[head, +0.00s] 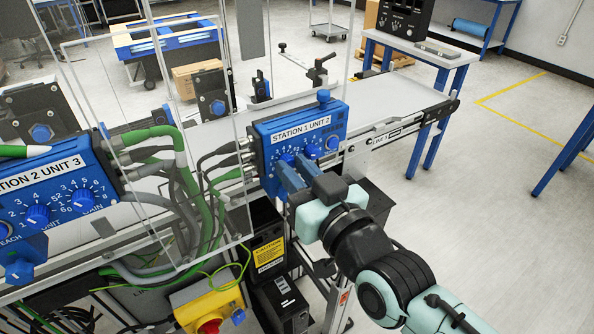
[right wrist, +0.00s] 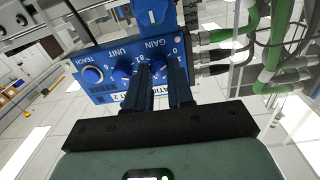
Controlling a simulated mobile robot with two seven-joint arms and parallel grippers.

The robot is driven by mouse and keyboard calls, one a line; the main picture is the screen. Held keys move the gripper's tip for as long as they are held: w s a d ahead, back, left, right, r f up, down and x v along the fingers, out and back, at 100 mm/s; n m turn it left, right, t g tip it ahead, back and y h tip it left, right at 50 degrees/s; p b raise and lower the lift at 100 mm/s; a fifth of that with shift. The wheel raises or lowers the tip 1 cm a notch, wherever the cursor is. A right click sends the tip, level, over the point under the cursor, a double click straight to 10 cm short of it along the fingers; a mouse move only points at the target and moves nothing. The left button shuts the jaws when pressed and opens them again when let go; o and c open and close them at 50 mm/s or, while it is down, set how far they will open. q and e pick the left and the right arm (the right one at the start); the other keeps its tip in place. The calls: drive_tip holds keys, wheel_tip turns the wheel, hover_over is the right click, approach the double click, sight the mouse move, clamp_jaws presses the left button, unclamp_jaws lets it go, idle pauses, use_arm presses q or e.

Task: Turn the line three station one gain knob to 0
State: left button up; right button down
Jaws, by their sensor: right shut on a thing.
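The blue control box labelled STATION 1 UNIT 2 (head: 340,118) stands at the conveyor's side in the head view. It also shows upside down in the right wrist view (right wrist: 103,62), with a TEACH button, a UNIT knob (right wrist: 124,72) and a GAIN knob (right wrist: 158,70). My right gripper (head: 288,173) reaches the box's cable-side knob. In the right wrist view its two dark blue fingers (right wrist: 160,80) are shut on the GAIN knob, one on each side. The fingers hide much of the knob, so its pointer setting is unclear. My left gripper is not in view.
Green and grey cables (head: 180,180) run between the boxes. A yellow box with a red button (head: 208,308) is below. Open floor (head: 500,160) lies to the right.

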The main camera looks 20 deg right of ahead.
drive_tip(key=shift+r, duration=0.2)
drive_tip(key=c, duration=1)
unclamp_jaws()
drive_tip(key=shift+f, duration=0.1)
drive_tip(key=shift+s, duration=0.1)
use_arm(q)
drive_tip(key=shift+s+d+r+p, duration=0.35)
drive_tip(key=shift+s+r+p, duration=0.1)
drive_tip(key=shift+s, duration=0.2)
use_arm(e)
drive_tip(key=v, duration=1.3)
drive_tip(key=shift+s, duration=0.1)
